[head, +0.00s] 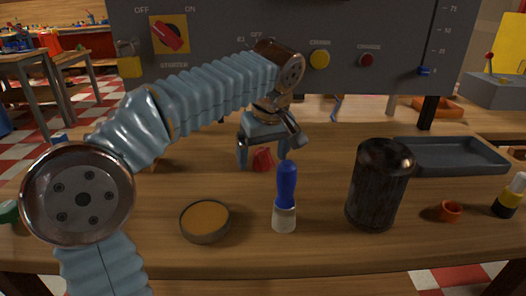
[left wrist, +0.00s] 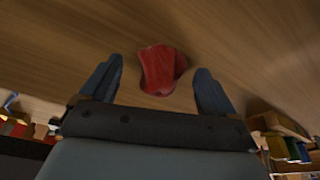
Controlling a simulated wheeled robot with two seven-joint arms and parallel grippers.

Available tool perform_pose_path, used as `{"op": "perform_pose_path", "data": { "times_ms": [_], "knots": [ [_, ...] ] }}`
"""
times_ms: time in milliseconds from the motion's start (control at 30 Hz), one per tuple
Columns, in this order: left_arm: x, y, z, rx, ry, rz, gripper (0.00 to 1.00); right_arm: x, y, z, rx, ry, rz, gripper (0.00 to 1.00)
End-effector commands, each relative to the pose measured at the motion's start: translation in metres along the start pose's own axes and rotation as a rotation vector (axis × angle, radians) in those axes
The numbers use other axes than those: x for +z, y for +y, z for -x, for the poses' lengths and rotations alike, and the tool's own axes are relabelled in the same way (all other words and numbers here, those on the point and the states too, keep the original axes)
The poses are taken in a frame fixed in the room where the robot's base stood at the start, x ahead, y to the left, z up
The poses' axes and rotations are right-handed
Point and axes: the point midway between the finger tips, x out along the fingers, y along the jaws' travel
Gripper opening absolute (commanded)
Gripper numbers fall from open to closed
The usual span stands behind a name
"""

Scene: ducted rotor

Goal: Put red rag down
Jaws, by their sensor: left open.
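The red rag (head: 263,160) is a small crumpled piece of cloth on the wooden table, near the middle of the head view. It also shows in the left wrist view (left wrist: 160,69), lying just beyond and between the fingertips. My left gripper (head: 264,163) is above the table at the rag, with its fingers apart. In the left wrist view the left gripper (left wrist: 160,82) is open, with a gap between each finger and the rag. My right gripper is not in view.
A blue-handled brush (head: 286,188), a round tin (head: 205,221) and a dark cylinder (head: 379,185) stand in front of the gripper. A grey control panel (head: 215,70) rises behind.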

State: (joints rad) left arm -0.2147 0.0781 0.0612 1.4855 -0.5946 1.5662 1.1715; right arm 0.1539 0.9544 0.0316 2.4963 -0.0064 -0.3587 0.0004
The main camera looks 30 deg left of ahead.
Motion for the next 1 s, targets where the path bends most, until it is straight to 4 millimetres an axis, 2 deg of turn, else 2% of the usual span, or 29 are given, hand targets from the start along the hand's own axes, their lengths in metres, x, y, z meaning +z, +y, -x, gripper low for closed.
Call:
{"op": "perform_pose_path", "data": {
  "times_ms": [167, 500, 600, 800, 1000],
  "knots": [
    [-0.001, 0.001, 0.013, 0.002, 0.001, -0.001, 0.89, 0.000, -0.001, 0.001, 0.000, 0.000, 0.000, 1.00],
    [-0.001, 0.001, 0.090, 0.003, 0.001, -0.001, 0.89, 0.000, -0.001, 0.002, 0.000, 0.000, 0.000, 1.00],
    [0.000, 0.001, 0.107, 0.003, 0.000, -0.002, 0.89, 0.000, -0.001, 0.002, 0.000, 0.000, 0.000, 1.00],
    [-0.001, 0.000, 0.122, 0.000, 0.000, -0.001, 0.89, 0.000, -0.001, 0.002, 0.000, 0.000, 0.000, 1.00],
    [-0.001, 0.000, 0.123, 0.000, 0.000, -0.001, 0.89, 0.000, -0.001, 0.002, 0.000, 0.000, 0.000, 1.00]
  ]
}}
